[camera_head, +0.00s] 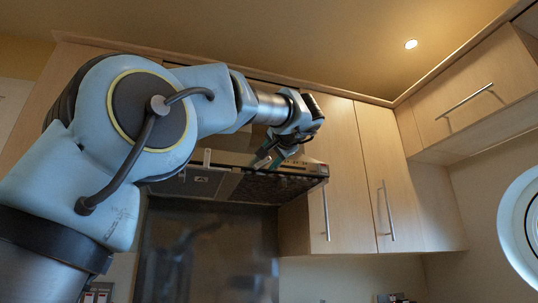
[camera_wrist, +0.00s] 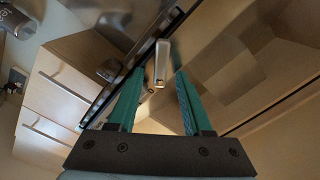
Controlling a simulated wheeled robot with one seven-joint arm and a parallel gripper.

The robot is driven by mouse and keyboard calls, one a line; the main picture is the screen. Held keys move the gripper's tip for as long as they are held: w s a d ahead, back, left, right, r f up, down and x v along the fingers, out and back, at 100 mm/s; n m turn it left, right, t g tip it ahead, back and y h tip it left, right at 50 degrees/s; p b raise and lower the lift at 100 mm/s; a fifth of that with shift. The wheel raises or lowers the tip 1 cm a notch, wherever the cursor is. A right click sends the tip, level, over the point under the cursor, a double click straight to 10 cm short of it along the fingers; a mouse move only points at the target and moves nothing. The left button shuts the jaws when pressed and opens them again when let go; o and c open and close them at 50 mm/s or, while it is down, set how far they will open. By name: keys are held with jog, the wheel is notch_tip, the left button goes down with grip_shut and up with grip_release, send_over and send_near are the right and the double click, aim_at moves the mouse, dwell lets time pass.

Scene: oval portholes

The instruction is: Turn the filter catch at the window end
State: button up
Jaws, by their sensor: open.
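The range hood (camera_head: 318,170) hangs on the back wall, with dark filter panels on its underside. A pale, bar-shaped catch (camera_wrist: 161,62) shows in the wrist view, next to the hood's dark edge. Another small pale catch (camera_head: 207,157) shows further left on the hood. My gripper hides the right-hand catch in the head view.
Tall cupboards with bar handles (camera_head: 352,180) stand right of the hood. An upper cupboard (camera_head: 478,90) is at the far right, above the round window (camera_head: 522,222). The space below the hood (camera_head: 205,250) looks clear.

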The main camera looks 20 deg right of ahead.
grip_shut()
dwell(0.4)
